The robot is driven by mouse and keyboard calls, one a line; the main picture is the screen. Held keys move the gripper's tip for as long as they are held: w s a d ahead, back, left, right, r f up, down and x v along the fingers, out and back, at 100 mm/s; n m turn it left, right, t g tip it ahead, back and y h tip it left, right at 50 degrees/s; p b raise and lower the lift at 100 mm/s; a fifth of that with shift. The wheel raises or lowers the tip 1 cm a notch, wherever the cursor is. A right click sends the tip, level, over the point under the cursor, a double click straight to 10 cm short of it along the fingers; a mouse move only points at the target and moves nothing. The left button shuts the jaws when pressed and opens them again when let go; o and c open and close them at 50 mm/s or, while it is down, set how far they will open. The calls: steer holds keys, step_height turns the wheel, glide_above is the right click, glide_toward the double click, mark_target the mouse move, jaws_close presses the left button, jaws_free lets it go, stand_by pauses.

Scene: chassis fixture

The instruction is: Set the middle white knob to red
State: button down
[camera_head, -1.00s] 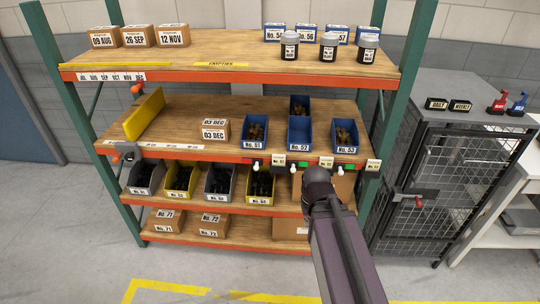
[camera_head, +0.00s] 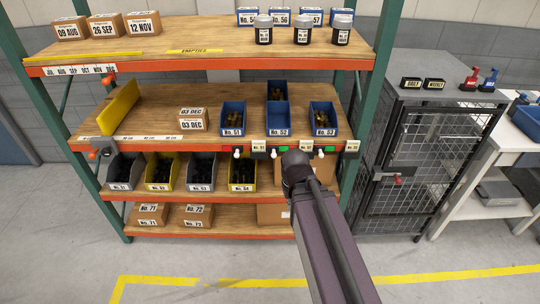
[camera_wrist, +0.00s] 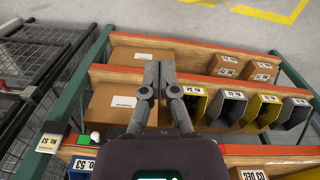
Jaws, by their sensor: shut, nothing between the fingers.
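Small white knobs sit along the orange front edge of the shelf under the blue bins. In the head view the left knob (camera_head: 237,153) is clear and the right knob (camera_head: 318,153) has a green patch beside it. The right knob also shows in the wrist view (camera_wrist: 95,135), beside green. My gripper (camera_wrist: 159,74) is shut and empty, its fingers in front of the lower shelves and touching no knob. In the head view my arm hides the fingers.
Blue bins (camera_head: 278,118) stand above the knobs; grey and yellow bins (camera_head: 243,174) are below, left of my wrist. Cardboard boxes (camera_wrist: 120,104) lie beyond my fingers. A green rack post (camera_head: 371,100) and a wire cage (camera_head: 425,160) stand to the right. Floor in front is open.

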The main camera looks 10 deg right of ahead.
steer(key=w+f+n+h+b, duration=0.4)
steer(key=w+n+b, duration=0.1)
steer(key=w+n, duration=0.15)
steer(key=n+t+h+b, duration=0.6)
steer(key=n+h+b, duration=0.4)
steer(key=n+b, duration=0.5)
glide_toward(274, 153)
steer(key=s+a+n+p, duration=0.1)
steer(key=s+a, duration=0.2)
steer(key=a, duration=0.4)
steer(key=shift+d, duration=0.1)
steer(key=shift+d+f, duration=0.1)
steer(key=b+x, duration=0.2)
steer(key=x, duration=1.1)
steer(key=shift+w+d, duration=0.35)
steer(key=shift+s+t, duration=0.1)
steer(key=shift+t, duration=0.2)
